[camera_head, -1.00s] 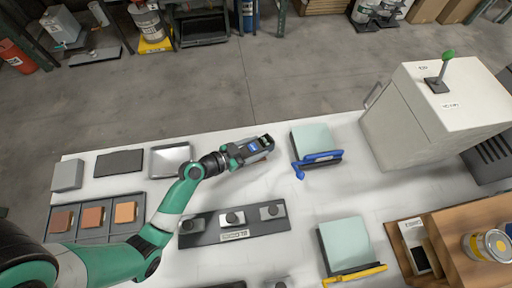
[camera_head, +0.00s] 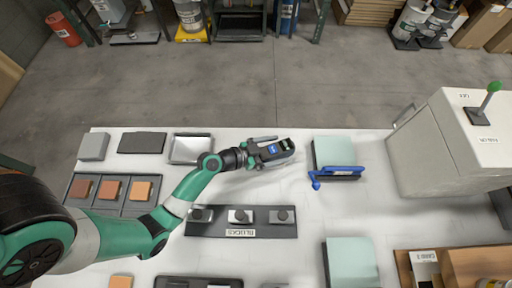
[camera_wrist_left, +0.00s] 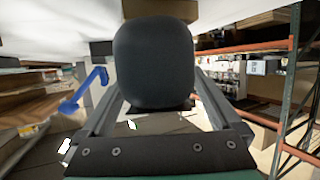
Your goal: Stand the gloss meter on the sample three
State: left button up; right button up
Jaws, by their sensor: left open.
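In the left wrist view the dark rounded body I take to be the meter (camera_wrist_left: 153,62) fills the space between the two spread fingers. Whether the fingers touch it is unclear. Three colour samples lie in a grey tray at the left: dark brown (camera_head: 81,189), reddish brown (camera_head: 110,190) and orange (camera_head: 141,190). Their numbers are not readable. My right gripper is out of view.
A dark block holder (camera_head: 230,234) lies between my arm and the front edge. A white cabinet (camera_head: 440,150) stands at the right. Grey plates lie behind the sample tray.

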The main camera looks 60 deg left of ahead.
pick_arm(q)
jog(key=v, duration=0.8)
jog(key=p+v, duration=0.4)
jog(key=p, duration=0.4)
